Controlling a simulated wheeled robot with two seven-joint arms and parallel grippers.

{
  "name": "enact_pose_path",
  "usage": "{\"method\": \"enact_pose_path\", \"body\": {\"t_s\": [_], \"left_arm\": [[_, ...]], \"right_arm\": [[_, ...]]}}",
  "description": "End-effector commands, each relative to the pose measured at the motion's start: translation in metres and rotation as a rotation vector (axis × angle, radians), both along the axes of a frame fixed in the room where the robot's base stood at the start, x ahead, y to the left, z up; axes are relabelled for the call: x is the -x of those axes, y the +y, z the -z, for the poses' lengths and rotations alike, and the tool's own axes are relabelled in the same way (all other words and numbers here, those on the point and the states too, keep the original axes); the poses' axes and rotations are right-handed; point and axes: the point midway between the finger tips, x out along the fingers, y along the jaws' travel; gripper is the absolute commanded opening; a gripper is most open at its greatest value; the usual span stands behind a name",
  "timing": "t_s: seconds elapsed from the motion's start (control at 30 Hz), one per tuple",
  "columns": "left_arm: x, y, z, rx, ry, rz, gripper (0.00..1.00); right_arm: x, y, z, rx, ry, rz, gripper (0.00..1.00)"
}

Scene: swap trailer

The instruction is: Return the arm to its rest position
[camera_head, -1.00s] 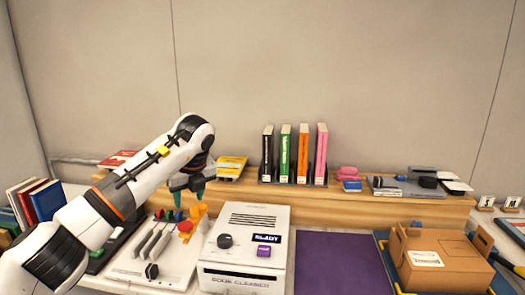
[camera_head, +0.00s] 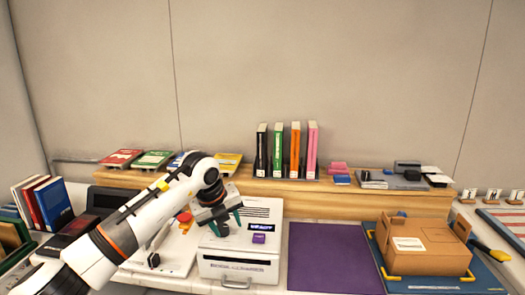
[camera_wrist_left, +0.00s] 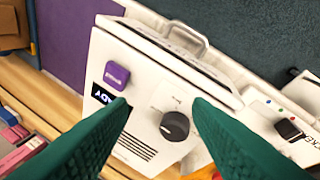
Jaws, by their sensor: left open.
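My left arm comes in from the left in the head view. Its gripper (camera_head: 229,216) is open and empty, with teal fingers over the white book cleaner box (camera_head: 238,269). In the left wrist view the two fingers (camera_wrist_left: 163,106) stand apart, with the box's white top, its dark knob (camera_wrist_left: 174,126) and purple button (camera_wrist_left: 116,75) showing beyond them. Nothing is between the fingers. I cannot tell the exact gap above the box. My right gripper is not in view.
Upright books (camera_head: 295,150) and flat books stand on the wooden shelf (camera_head: 350,200) behind. A purple mat (camera_head: 333,258) is clear. A cardboard box (camera_head: 425,250) sits on a blue tray at right. More books (camera_head: 50,203) stand at left.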

Motion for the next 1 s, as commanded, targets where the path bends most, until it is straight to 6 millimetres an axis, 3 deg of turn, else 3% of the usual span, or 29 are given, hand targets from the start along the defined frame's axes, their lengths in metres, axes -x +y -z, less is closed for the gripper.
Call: {"method": "enact_pose_path", "body": {"t_s": [0.17,0.23,0.33,0.4,0.47,0.53,0.6,0.67,0.73,0.87,1.0], "left_arm": [[0.026,-0.073,0.026,0.294,-0.02,0.184,0.46],[0.047,-0.111,0.03,0.492,-0.04,0.259,0.46],[0.08,-0.159,0.013,0.856,-0.097,0.317,0.46],[0.097,-0.173,-0.008,1.11,-0.149,0.29,0.46],[0.106,-0.172,-0.027,1.315,-0.199,0.22,0.46],[0.111,-0.157,-0.045,1.53,-0.256,0.089,0.46],[0.11,-0.129,-0.053,1.711,-0.314,-0.097,0.46],[0.107,-0.099,-0.051,1.83,-0.355,-0.291,0.46],[0.105,-0.058,-0.036,1.922,-0.392,-0.551,0.46],[0.117,0.017,0.024,1.941,-0.405,-1.086,0.46],[0.159,0.074,0.103,1.776,-0.332,-1.598,0.46]], "right_arm": [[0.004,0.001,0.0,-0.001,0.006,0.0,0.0],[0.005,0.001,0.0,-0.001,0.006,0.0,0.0],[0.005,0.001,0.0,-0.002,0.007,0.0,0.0],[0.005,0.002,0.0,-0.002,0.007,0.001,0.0],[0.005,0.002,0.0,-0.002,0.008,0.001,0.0],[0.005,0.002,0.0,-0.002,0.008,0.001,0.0],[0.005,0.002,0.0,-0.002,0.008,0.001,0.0],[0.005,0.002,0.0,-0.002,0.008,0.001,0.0],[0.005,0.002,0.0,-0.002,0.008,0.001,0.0],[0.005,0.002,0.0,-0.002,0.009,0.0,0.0],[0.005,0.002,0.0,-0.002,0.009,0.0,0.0]]}}
